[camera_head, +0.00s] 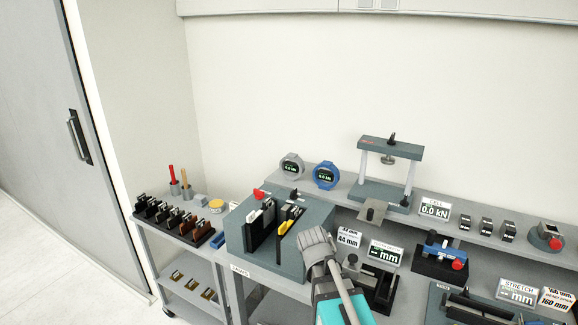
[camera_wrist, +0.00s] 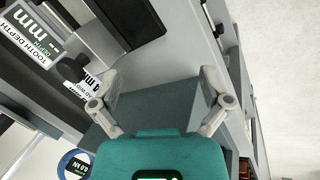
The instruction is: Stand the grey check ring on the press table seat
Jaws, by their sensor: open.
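The grey check ring (camera_head: 291,166) stands upright on the back shelf, with a dark display in its middle. A blue ring (camera_head: 325,176) stands just to its right; part of it shows at the lower left of the wrist view (camera_wrist: 75,163). The press (camera_head: 391,150) is a dark grey frame with two posts on a base (camera_head: 382,195), right of the rings. I cannot make out the seat on its table clearly. My gripper (camera_head: 316,240) is in front of and below the rings, apart from them. In the wrist view my gripper (camera_wrist: 158,80) is open, with nothing between its fingers.
A dark grey block fixture (camera_head: 236,235) with slots stands left of my gripper. A display sign (camera_head: 385,252) and a small dark fixture (camera_head: 379,290) are to its right. A grey plate (camera_head: 372,211) sits before the press. A side cart (camera_head: 190,245) holds several dark pieces.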

